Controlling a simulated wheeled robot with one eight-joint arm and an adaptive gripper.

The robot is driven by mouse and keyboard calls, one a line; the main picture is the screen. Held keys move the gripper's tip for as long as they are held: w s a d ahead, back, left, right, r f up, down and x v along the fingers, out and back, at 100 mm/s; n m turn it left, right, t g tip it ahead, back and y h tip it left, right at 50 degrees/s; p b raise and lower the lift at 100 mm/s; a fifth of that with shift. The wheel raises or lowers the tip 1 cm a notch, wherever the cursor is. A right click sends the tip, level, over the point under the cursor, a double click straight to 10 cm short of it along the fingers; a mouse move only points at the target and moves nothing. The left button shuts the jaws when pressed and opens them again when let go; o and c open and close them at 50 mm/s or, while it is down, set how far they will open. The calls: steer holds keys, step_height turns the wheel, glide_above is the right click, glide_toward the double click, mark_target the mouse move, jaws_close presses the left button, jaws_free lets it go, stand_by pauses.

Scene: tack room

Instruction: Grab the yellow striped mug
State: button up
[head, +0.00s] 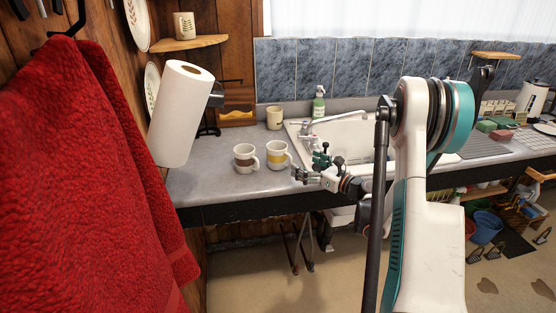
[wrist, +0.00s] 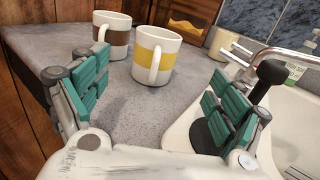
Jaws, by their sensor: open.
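The yellow striped mug (head: 278,155) is white with a yellow band and stands upright on the grey counter, left of the sink. In the wrist view the mug (wrist: 159,57) is ahead, between the fingers' directions, with its handle facing me. My gripper (head: 308,166) is just right of and in front of the mug. In the wrist view my gripper (wrist: 158,100) is open and empty, its teal-padded fingers apart, with bare counter between them and the mug.
A brown-striped mug (head: 245,158) stands close left of the yellow one; it also shows in the wrist view (wrist: 112,36). A cream cup (head: 274,118) stands behind. The sink (head: 345,138) with its faucet (head: 330,121) is at right. The counter's front edge (head: 240,205) is near.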

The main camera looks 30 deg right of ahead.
mark_target(289, 155)
steer(key=b+x, duration=0.1)
steer(key=x, duration=0.7)
steer(key=b+x, duration=0.2)
steer(key=x, duration=0.3)
steer(key=shift+a+f, duration=0.2)
steer(key=c, duration=1.4)
